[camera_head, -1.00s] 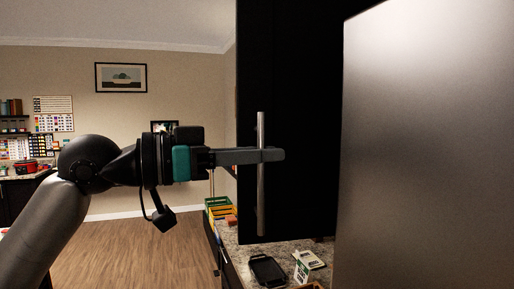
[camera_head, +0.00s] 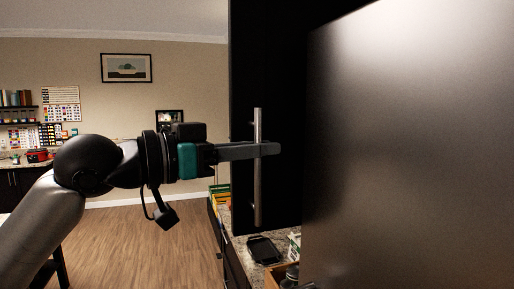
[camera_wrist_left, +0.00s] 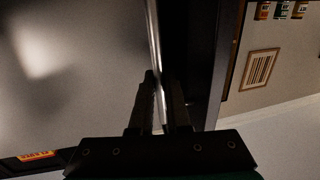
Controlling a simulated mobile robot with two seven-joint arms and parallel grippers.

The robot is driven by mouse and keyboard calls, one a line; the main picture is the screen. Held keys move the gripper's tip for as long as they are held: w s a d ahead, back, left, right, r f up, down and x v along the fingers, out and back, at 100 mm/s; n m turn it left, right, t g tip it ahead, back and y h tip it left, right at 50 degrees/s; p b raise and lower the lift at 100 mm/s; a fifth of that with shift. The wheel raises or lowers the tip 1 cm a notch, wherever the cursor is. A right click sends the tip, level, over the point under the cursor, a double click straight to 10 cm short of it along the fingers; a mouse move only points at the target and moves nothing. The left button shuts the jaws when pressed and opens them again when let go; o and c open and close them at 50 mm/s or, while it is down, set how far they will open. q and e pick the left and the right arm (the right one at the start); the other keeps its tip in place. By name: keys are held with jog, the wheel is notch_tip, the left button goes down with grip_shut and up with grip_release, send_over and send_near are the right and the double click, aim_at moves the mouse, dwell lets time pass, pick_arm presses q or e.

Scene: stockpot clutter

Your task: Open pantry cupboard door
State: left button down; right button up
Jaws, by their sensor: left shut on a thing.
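The black pantry cupboard door (camera_head: 285,90) shows in the head view, right of centre. Its upright silver bar handle (camera_head: 258,195) is near the door's left edge. My left gripper (camera_head: 268,150) reaches in from the left and is shut on the handle at mid-height. In the left wrist view the handle (camera_wrist_left: 155,40) runs down between the fingers of the left gripper (camera_wrist_left: 160,90). My right gripper is in neither view.
A large grey panel (camera_head: 415,150) fills the right of the head view, close to me. Below the door, a counter holds a black tray (camera_head: 264,249) and a wooden box (camera_head: 275,277). Open wooden floor (camera_head: 140,250) lies to the left.

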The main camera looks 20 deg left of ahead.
pick_arm(q)
jog(key=shift+r, duration=0.1)
jog(key=c, duration=1.2)
grip_release()
jog(key=shift+o, duration=0.2)
jog(key=shift+s+a, duration=0.1)
jog(key=b+v, duration=0.9)
jog(key=v, duration=0.6)
